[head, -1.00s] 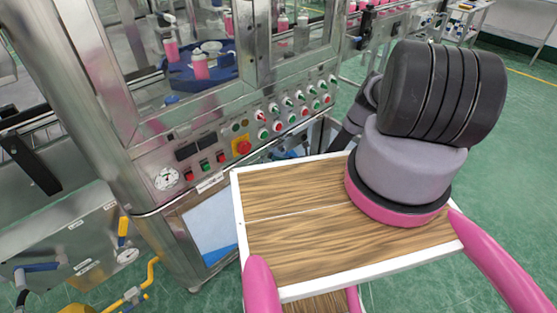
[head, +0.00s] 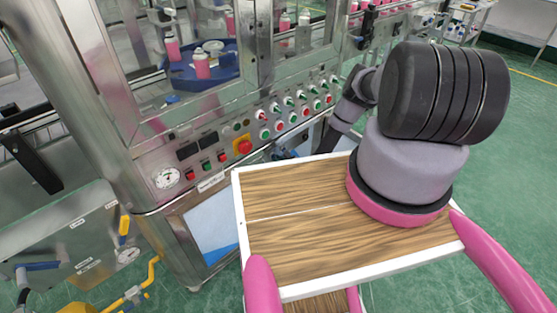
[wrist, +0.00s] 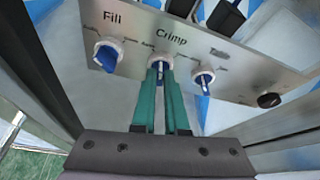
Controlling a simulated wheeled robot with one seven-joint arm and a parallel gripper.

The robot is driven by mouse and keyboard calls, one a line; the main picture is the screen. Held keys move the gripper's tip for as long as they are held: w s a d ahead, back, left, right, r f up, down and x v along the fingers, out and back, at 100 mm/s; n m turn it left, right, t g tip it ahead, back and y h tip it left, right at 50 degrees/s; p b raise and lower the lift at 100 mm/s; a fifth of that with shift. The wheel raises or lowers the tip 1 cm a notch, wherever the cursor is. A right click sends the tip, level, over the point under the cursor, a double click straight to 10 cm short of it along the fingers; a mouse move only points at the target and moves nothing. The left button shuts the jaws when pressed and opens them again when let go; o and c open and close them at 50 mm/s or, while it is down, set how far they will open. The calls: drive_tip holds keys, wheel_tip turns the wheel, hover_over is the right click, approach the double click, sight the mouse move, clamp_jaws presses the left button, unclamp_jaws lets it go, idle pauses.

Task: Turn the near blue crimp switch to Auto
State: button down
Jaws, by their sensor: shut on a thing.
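In the wrist view, a small sloped metal panel (wrist: 235,65) carries a row of blue switches. The crimp switch (wrist: 160,61) is in the middle under the word "Crimp", a blue knob with a pale bar on a white collar. My gripper (wrist: 161,70) has its two green fingers shut on this knob, one on each side. The fingers partly hide the knob, and the small position words beside it are too blurred to read. In the head view the gripper and this switch are not clearly visible behind the tray edge and machine.
The fill switch (wrist: 106,55) is left of the crimp switch, another blue switch (wrist: 203,77) right of it, and a black knob (wrist: 269,100) farther right. In the head view, the machine's upper button panel (head: 221,150) stands left of my arm. Green floor lies clear at right.

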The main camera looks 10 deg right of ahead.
drive_tip(key=n+t+h, duration=0.1)
drive_tip(key=n, duration=0.1)
drive_tip(key=n+t+h, duration=0.1)
drive_tip(key=n, duration=0.1)
drive_tip(key=shift+s+a+f, duration=0.15)
drive_tip(key=shift+f, duration=0.05)
idle(0.6)
drive_tip(key=c, duration=0.9)
unclamp_jaws()
drive_tip(key=shift+c, duration=0.2)
drive_tip(key=v, duration=1)
drive_tip(key=shift+s, duration=0.4)
drive_tip(key=shift+r, duration=0.1)
